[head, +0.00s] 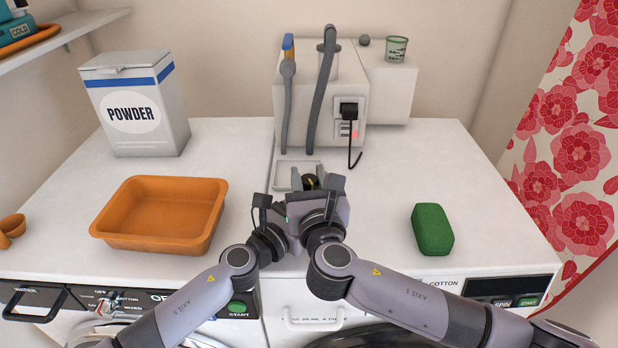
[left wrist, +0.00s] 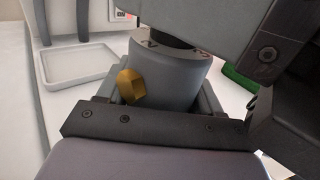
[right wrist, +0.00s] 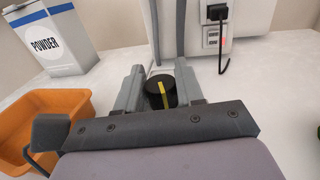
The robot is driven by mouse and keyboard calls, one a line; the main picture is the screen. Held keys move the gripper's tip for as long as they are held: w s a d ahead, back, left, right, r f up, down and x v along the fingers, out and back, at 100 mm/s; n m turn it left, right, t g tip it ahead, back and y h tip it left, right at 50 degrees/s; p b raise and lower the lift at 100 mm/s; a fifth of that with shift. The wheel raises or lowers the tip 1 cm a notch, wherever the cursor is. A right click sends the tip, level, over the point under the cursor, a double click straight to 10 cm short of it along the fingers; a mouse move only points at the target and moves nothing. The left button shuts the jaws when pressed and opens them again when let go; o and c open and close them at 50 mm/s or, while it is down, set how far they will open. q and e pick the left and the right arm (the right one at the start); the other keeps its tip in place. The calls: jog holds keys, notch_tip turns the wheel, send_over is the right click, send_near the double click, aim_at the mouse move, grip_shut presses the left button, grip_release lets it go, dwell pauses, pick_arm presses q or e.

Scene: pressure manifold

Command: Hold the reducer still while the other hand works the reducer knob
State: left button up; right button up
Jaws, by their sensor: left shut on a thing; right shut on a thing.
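The reducer (left wrist: 172,75) shows in the left wrist view as a grey round body with a brass fitting (left wrist: 132,86) on its side. My left gripper (left wrist: 165,98) is shut on this body. The reducer knob (right wrist: 158,94), black with a yellow stripe, sits between the fingers of my right gripper (right wrist: 160,88), which is shut on it. In the head view the knob (head: 310,182) shows small between the right gripper's fingers. The right gripper is above the left one and hides most of it and of the reducer there.
A white shallow tray (head: 283,186) lies just behind the grippers. Behind it stands a white unit (head: 290,105) with grey hoses and a black plug. An orange tub (head: 160,242) and a powder box (head: 160,135) are at left, a green sponge (head: 432,229) at right.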

jog(key=n+g+y, duration=0.1)
jog(key=n+y, duration=0.1)
jog(key=n+g+y, duration=0.1)
jog(key=y, duration=0.2)
jog(key=shift+w+d+n+y, duration=0.1)
jog(key=shift+d+n+y, duration=0.05)
jog(key=shift+n+y, duration=0.2)
jog(key=n+g+y, duration=0.3)
jog(key=n+y, duration=0.1)
jog(key=y, duration=0.1)
jog(key=shift+g, duration=0.4)
jog(key=n+g+y, duration=0.2)
jog(key=g, duration=0.1)
jog(key=n+g+y, duration=0.1)
jog(key=n+g, duration=0.2)
jog(key=shift+y, duration=0.35)
jog(key=shift+n+g+y, duration=0.3)
jog(key=shift+n+g, duration=0.55)
jog(key=shift+g, duration=0.75)
jog(key=shift+n+g, duration=0.3)
jog(key=shift+g, duration=0.2)
jog(key=o, duration=0.9)
jog(key=shift+o, duration=0.2)
